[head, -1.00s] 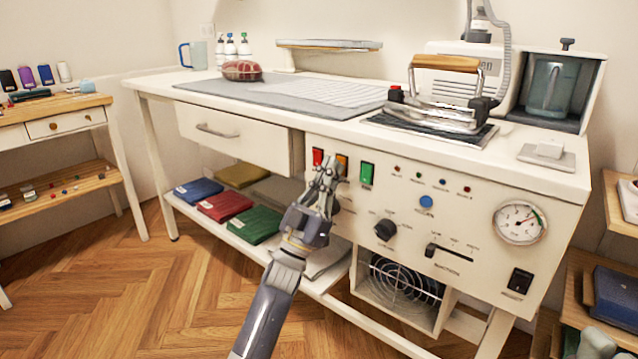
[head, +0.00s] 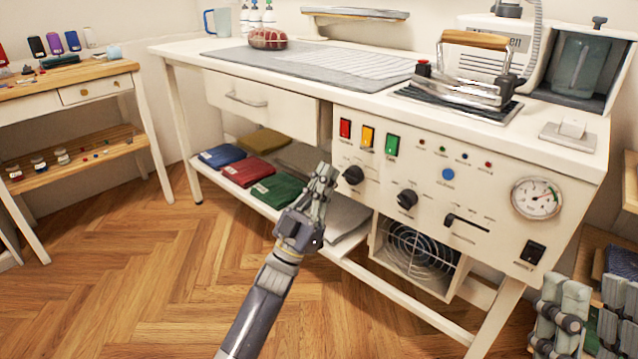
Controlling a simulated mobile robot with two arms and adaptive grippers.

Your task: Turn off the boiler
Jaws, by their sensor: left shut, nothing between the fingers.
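The white control panel (head: 480,202) under the worktop has a red button (head: 345,128), an orange button (head: 367,136) and a green button (head: 392,145). It also has dark knobs (head: 407,198), a blue round button (head: 448,174), a slider (head: 465,222), a black rocker switch (head: 532,252) and a pressure gauge (head: 536,197). Their labels are too small to read. A white steam unit (head: 482,58) stands above. My left gripper (head: 324,175) is shut and empty, left of the first knob and below the red button.
An iron (head: 468,85) rests on a dark pad on the worktop. A drawer (head: 258,98) is closed at left. Folded cloths (head: 275,190) lie on the lower shelf. A fan (head: 415,250) sits under the panel. A side table (head: 110,75) stands at far left; open floor lies between.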

